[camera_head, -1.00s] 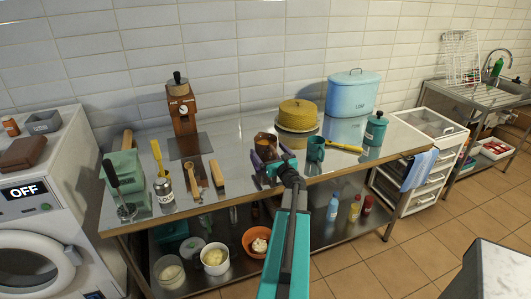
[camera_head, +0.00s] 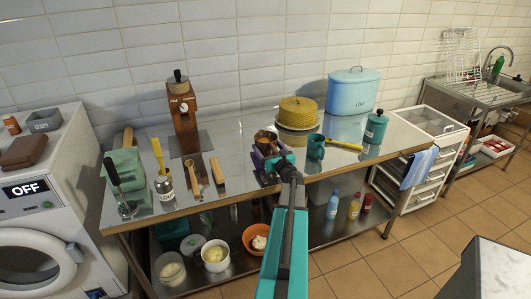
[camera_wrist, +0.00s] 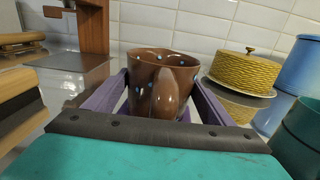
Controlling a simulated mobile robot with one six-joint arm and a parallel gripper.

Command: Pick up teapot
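A brown, pale-speckled pot (camera_head: 265,136), seemingly the teapot, stands near the front edge of the steel table. In the wrist view the pot (camera_wrist: 160,82) is upright, with its handle facing the camera. No lid or spout shows there. My gripper (camera_head: 266,158) is at the pot, reaching from the front. In the wrist view its purple fingers (camera_wrist: 160,100) are spread, one on each side of the pot. Whether they touch its sides is not clear. The pot's base is hidden behind the gripper.
A teal mug (camera_head: 316,147) stands close right of my gripper. A yellow domed dish (camera_head: 298,112) is behind it, with a blue tin (camera_head: 352,93) and teal canister (camera_head: 375,128) further right. A wooden grinder (camera_head: 183,108) stands back left. Wooden tools (camera_head: 217,171) lie left.

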